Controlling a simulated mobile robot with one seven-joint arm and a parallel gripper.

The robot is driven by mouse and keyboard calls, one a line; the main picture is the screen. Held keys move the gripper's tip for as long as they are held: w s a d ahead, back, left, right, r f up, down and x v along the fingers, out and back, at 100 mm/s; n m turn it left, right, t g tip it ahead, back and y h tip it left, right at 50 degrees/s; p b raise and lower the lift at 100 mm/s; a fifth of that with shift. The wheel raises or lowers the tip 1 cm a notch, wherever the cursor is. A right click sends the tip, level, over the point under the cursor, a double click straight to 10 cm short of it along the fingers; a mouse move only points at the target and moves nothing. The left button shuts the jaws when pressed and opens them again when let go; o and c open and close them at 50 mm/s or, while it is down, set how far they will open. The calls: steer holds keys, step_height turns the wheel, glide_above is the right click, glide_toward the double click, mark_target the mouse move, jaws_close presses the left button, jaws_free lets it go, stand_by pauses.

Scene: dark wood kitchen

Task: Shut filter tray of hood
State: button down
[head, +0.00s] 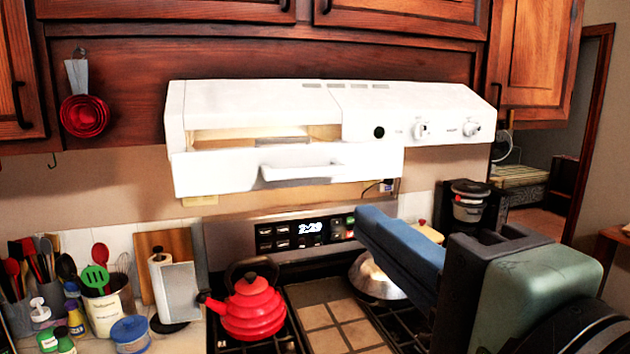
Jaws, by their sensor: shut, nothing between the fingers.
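The white range hood (415,100) hangs under the wooden cabinets. Its filter tray (220,172), a white front panel with a bar handle (300,172), stands out on the left part of the hood. A gap shows between the top of the tray and the hood body. My gripper (375,230) is at the lower right, in front of the stove and below the tray's right end. Its blue fingers are together with nothing between them. It appears apart from the tray.
A red kettle (252,306) and a metal lidded pan (376,277) stand on the stove below. Utensils and jars crowd the left counter (185,338). A coffee maker (468,205) is at the back right. Red measuring cups (84,116) hang left of the hood.

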mark_target(307, 175)
steer(key=p+x, duration=0.5)
steer(key=x, duration=0.9)
